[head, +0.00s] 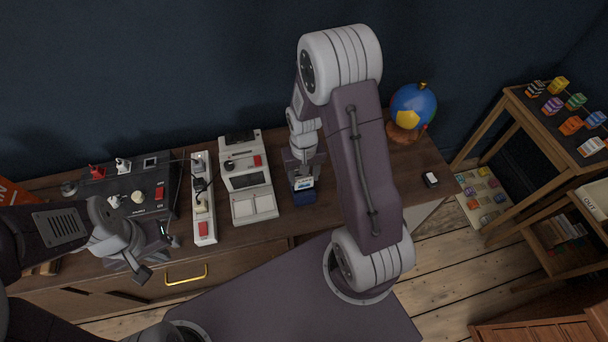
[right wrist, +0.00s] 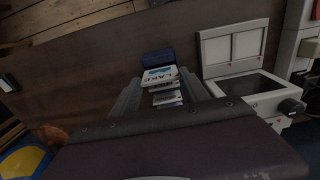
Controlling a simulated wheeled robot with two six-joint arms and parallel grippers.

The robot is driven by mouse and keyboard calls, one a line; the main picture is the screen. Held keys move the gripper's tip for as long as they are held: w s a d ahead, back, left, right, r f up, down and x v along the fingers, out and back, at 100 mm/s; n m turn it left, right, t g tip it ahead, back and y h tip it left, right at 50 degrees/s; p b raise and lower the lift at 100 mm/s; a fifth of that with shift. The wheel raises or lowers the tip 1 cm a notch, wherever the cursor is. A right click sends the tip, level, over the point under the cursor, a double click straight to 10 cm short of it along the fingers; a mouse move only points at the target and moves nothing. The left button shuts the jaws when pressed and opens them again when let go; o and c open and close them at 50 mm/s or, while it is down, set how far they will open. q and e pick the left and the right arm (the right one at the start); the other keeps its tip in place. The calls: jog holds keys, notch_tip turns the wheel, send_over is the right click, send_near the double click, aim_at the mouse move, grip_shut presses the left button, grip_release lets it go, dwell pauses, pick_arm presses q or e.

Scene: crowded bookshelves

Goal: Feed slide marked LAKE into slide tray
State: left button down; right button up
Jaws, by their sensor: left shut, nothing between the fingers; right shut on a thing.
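My right gripper (head: 303,176) hangs over the desk and is shut on the slide marked LAKE (right wrist: 160,75). The slide's white face with blue print also shows in the head view (head: 304,184). More white slide edges (right wrist: 167,97) show behind it between the fingers in the right wrist view; I cannot tell how many slides are held. The dark blue slide tray (head: 303,198) lies on the desk just beyond the fingertips, and also shows in the right wrist view (right wrist: 158,57). I cannot tell whether slide and tray touch. My left gripper (head: 148,262) is shut and empty near the desk's front edge.
A white slide viewer (head: 250,182) stands left of the tray, beside a white switch strip (head: 204,215) and a black panel (head: 130,195). A blue globe (head: 413,107) and a small black-and-white item (head: 431,179) are to the right. Shelves (head: 540,120) stand further right.

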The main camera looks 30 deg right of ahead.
aim_at(304, 188)
jog(key=shift+p, duration=0.45)
dwell(1.0)
jog(key=shift+f+b, duration=1.4)
jog(key=shift+f, duration=0.55)
jog(key=o, duration=1.4)
notch_tip(304, 188, up, 9)
jog(key=shift+r+p, duration=0.1)
jog(key=shift+p, duration=0.45)
